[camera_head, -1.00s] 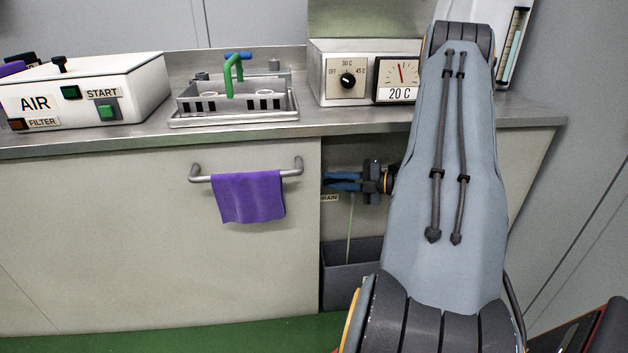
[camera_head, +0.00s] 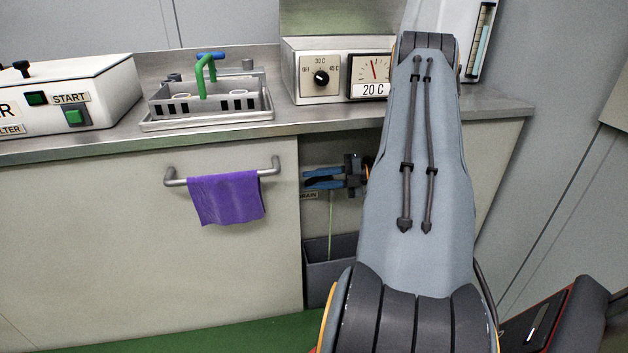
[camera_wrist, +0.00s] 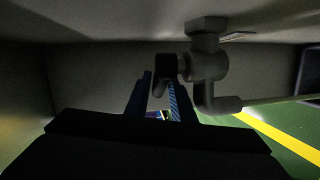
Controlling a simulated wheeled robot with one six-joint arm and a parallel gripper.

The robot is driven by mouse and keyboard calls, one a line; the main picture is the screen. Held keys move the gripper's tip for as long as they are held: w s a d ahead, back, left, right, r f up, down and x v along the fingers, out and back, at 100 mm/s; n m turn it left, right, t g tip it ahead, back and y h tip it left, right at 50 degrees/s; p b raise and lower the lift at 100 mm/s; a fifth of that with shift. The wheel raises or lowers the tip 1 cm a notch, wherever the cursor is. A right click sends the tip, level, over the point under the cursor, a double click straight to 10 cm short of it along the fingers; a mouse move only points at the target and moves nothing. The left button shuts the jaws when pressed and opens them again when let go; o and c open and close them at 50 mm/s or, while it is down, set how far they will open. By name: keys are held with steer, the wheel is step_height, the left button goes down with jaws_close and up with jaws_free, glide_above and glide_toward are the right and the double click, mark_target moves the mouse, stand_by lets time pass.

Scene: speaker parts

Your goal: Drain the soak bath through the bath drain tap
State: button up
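The soak bath appears to be the steel basin (camera_head: 262,108) on the counter, with a slotted basket inside; its water level is not clear. The drain tap (camera_wrist: 208,68) is under the counter. Its dark lever (camera_wrist: 165,70) shows in the wrist view. My gripper (camera_head: 306,178) reaches into the open bay beneath the counter, by the partly hidden DRAIN label (camera_head: 309,195). Its blue fingers (camera_wrist: 158,84) are apart, and the lever's lower end shows between their tips; I cannot tell if they touch it. A thin pale line (camera_head: 331,225), stream or tube, runs down toward a grey bin (camera_head: 318,272).
A purple cloth (camera_head: 226,198) hangs on a rail (camera_head: 176,182) left of the bay. The heater box (camera_head: 304,68) and 20 C gauge (camera_head: 370,72) stand on the counter (camera_head: 400,108). A cabinet panel (camera_head: 90,240) closes the left; my arm hides the bay's right side.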

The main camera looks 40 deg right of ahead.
steer(key=v, duration=0.8)
steer(key=shift+p, duration=0.3)
steer(key=shift+w, duration=0.1)
